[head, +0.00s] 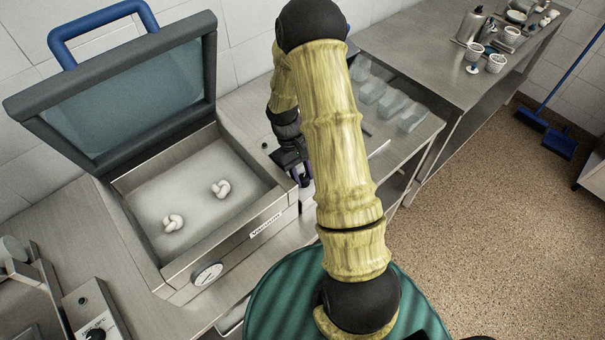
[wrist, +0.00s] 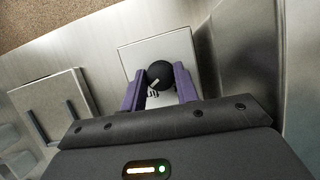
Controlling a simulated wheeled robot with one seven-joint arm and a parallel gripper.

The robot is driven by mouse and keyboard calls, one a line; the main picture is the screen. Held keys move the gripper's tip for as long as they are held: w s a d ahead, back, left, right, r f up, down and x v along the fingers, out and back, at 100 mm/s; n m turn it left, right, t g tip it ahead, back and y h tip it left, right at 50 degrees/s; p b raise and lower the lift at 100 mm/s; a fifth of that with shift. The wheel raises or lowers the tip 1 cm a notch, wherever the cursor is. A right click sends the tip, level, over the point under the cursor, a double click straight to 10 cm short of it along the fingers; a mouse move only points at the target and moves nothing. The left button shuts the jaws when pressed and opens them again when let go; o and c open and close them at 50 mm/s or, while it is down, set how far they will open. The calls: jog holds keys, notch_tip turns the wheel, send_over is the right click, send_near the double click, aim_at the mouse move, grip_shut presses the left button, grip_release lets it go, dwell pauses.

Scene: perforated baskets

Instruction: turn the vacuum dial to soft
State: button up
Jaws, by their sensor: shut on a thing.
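The black round vacuum dial (wrist: 158,73) sits on a pale square plate (wrist: 128,58) in the wrist view. A light pointer mark shows on its lower part, with small dark lettering below it, too small to read. The purple fingers of my gripper (wrist: 159,82) are shut on the dial, one on each side. In the head view my gripper (head: 301,174) is at the right side of the vacuum machine (head: 232,240), and the dial is hidden there by my arm and hand.
The machine's lid (head: 135,95) stands open, with two white knotted pieces (head: 221,188) in the chamber. A round gauge (head: 208,274) is on its front. Another black knob (head: 95,335) is at lower left. Clear containers (head: 390,100) stand on the table behind my arm.

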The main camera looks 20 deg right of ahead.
jog(key=shift+w+r, duration=0.1)
jog(key=shift+w, duration=0.05)
jog(key=o, duration=1)
jog(key=shift+c, duration=0.2)
jog(key=b+v, duration=0.3)
jog(key=v, duration=1.4)
jog(key=shift+w+a+r, duration=0.1)
